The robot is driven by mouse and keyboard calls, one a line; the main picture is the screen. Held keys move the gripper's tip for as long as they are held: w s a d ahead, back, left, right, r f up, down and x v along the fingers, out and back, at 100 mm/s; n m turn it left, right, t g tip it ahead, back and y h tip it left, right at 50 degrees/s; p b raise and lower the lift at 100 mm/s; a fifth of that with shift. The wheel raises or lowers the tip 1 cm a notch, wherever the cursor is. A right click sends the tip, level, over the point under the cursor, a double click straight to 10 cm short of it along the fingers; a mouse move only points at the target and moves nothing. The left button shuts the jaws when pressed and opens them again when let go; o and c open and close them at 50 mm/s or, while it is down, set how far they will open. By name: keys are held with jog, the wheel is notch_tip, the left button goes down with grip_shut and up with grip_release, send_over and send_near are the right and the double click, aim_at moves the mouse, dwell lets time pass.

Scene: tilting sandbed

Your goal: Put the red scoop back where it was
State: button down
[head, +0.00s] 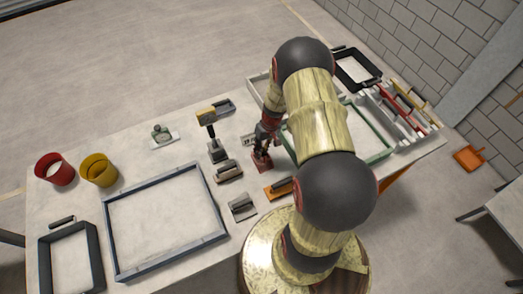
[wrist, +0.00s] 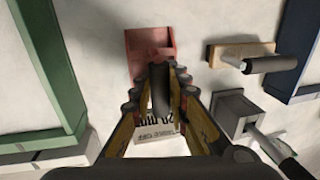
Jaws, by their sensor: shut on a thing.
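The red scoop (head: 262,161) is at the middle of the table in the head view, just below my gripper (head: 264,138). In the wrist view its red pan (wrist: 150,42) shows beyond the fingertips of my gripper (wrist: 172,72). My gripper is shut on the scoop, and its fingers hide part of it. I cannot tell whether the scoop touches the table. A pale card with dark lettering (wrist: 157,136) lies under the fingers, partly covered; it also shows left of the scoop in the head view (head: 247,140).
Wooden-backed float (head: 229,171), grey tamper (head: 217,152) and orange float (head: 278,188) stand close by. A blue-grey frame (head: 112,237) lies left, a green frame (head: 380,156) right. Red bucket (head: 55,170) and yellow bucket (head: 99,170) stand far left. An orange dustpan-like thing (head: 468,157) lies on the floor.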

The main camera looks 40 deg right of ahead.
jog(key=c, duration=2.2)
grip_release()
jog(key=shift+f, duration=0.2)
jog(key=o, duration=0.5)
jog(key=shift+r, duration=0.1)
jog(key=shift+r, duration=0.1)
